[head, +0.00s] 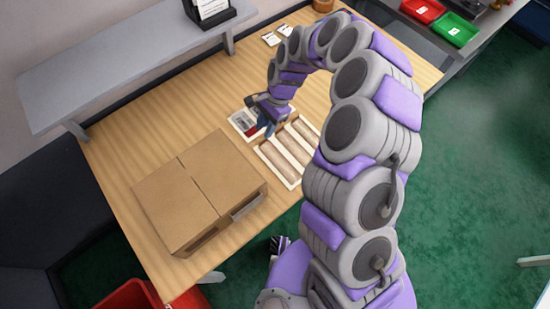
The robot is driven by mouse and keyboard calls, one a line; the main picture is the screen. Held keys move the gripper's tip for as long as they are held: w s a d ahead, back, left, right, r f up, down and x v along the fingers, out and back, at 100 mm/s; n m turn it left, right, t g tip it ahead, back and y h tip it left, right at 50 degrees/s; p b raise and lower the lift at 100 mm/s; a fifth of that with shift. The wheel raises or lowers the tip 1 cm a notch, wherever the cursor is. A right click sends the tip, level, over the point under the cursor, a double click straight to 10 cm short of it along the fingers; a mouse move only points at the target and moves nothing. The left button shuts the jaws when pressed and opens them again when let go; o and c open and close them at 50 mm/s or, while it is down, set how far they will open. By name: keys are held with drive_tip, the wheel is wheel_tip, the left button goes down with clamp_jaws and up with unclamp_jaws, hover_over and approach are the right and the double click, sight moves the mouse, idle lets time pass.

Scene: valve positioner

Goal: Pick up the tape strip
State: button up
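My gripper (266,128) is at the end of my curled purple and grey arm, low over the wooden table (140,150). It points down between a small white-rimmed tray with grey and red contents (241,121) and a white-rimmed tray with long compartments (262,155). The fingers are small and dark, and I cannot tell whether they are open, shut or touching anything. I cannot make out a tape strip; my arm hides part of the table and of the compartment tray.
A closed cardboard box (190,190) stands on the table at left of the trays. A grey raised shelf (130,60) runs along the back. Red (422,11) and green (455,29) bins sit at upper right. A red bin (133,297) is below the table.

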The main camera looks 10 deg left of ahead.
sight(260, 146)
drive_tip(key=shift+d+f, duration=0.15)
drive_tip(key=shift+d, duration=0.15)
drive_tip(key=shift+s+d+f, duration=0.15)
drive_tip(key=shift+s+f, duration=0.1)
drive_tip(key=shift+f, duration=0.05)
drive_tip(key=x, duration=0.1)
drive_tip(key=b+x, duration=0.1)
drive_tip(key=x, duration=0.1)
drive_tip(key=b+x, duration=0.1)
drive_tip(key=shift+a, duration=0.3)
drive_tip(key=shift+s+a, duration=0.1)
drive_tip(key=shift+a, duration=0.1)
drive_tip(key=shift+d, duration=0.45)
drive_tip(key=c, duration=0.4)
clamp_jaws()
drive_tip(key=shift+a, duration=0.2)
